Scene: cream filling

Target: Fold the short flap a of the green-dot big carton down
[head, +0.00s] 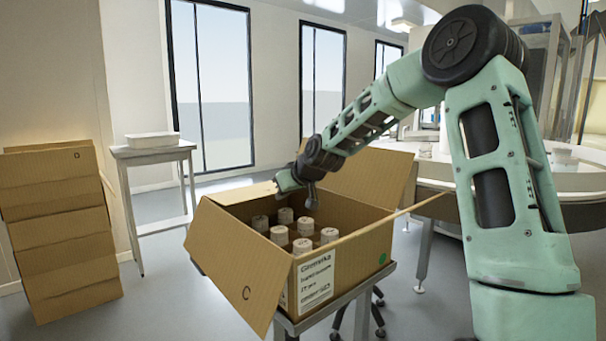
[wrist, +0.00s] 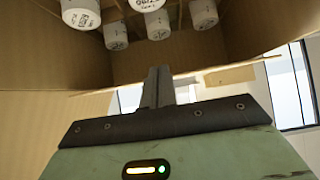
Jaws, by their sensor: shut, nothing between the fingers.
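The open big carton (head: 345,262) stands on a small stand in the head view, with a green dot and a white label on its front-right side. The near-left flap (head: 237,263), marked C, hangs outward. The back flap (head: 372,178) stands up, and the right flap (head: 420,205) sticks outward. A far-left flap (head: 243,192) lies out beside my gripper (head: 289,181). I cannot read which flap is a. My gripper is shut and empty at the carton's far rim. Its fingers (wrist: 158,86) overlap a cardboard edge in the wrist view; contact is unclear.
Several white-capped jars (head: 302,245) stand inside the carton; they also show in the wrist view (wrist: 80,13). A white side table (head: 155,153) holds a tray (head: 152,139). A round table (head: 440,174) is close behind at right.

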